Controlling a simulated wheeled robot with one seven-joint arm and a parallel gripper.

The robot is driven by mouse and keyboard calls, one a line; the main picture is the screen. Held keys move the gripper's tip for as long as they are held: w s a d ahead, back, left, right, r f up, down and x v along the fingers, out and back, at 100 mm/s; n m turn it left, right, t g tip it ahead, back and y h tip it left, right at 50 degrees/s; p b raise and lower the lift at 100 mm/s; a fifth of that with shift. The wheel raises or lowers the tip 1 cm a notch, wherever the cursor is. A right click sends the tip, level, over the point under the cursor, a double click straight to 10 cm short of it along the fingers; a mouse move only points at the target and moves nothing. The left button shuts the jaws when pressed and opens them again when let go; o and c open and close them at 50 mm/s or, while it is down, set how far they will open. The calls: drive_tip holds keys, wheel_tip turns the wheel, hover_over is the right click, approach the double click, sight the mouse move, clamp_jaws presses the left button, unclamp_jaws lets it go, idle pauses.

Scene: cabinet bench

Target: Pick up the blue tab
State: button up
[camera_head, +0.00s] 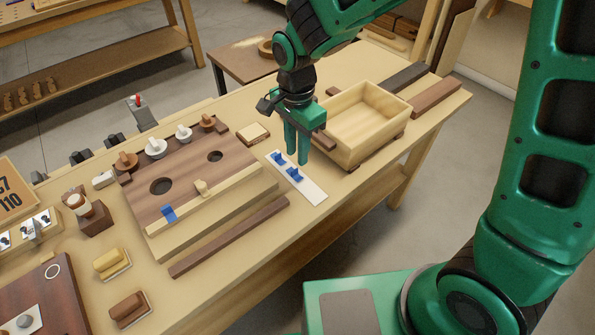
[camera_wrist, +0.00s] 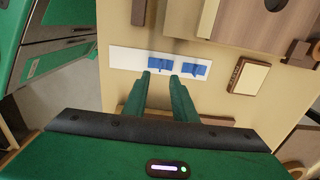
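Two blue tabs stand on a white strip (camera_head: 312,190) on the bench: one at its far end (camera_head: 279,156), one nearer its middle (camera_head: 294,174). In the wrist view they appear as a left blue tab (camera_wrist: 160,64) and a right blue tab (camera_wrist: 195,69), on the white strip (camera_wrist: 124,58). Another flat blue piece (camera_head: 168,214) is on the front edge of the wooden board. My gripper (camera_head: 297,158) points down over the strip, fingers apart and nothing seen between them. In the wrist view the fingertips (camera_wrist: 160,75) appear just below the left tab; contact cannot be told.
An open wooden box (camera_head: 362,120) stands close to the right of my gripper. The stepped wooden board (camera_head: 190,160) with holes and knobs is on the left. A small framed block (camera_head: 253,133) lies behind the strip. A dark wooden bar (camera_head: 230,237) lies in front.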

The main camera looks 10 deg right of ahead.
sight(296, 173)
drive_tip(key=shift+a+f, duration=0.15)
drive_tip(key=shift+f, duration=2.55)
clamp_jaws()
